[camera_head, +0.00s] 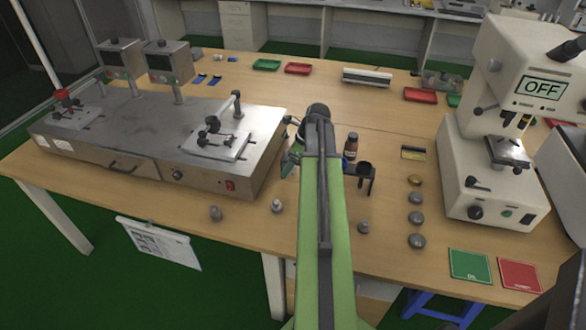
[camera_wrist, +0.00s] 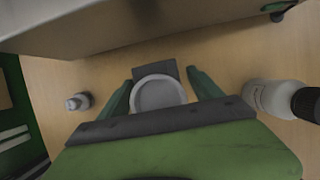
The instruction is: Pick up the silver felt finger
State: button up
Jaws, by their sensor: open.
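My gripper (camera_wrist: 160,77) is open in the wrist view, its two green fingers apart. A round pale grey piece with a raised rim (camera_wrist: 158,94) shows between the fingers; I cannot tell whether they touch it. A small silver knobbed piece (camera_wrist: 77,101) stands on the table to the left, outside the fingers. In the head view, small silver-grey pieces stand near the table's front edge: one at left (camera_head: 216,213), a pointed one (camera_head: 277,206) and one right of my arm (camera_head: 363,227). I cannot tell which is the felt finger. My arm partly hides the gripper.
A large metal machine (camera_head: 150,135) is at left. A dark bottle (camera_head: 351,146), a stand (camera_head: 364,172), round weights (camera_head: 415,198) and a white tester (camera_head: 490,150) are at right.

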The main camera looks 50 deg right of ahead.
jog(key=c, duration=1.5)
jog(key=shift+o, duration=0.2)
jog(key=shift+r+p, duration=0.2)
jog(key=shift+p, duration=0.1)
notch_tip(320, 180, up, 18)
jog(key=p, duration=1.7)
jog(key=shift+f+p, duration=0.15)
jog(key=shift+p, duration=0.2)
notch_tip(320, 180, down, 8)
jog(key=b, duration=0.8)
jog(key=shift+f, duration=0.1)
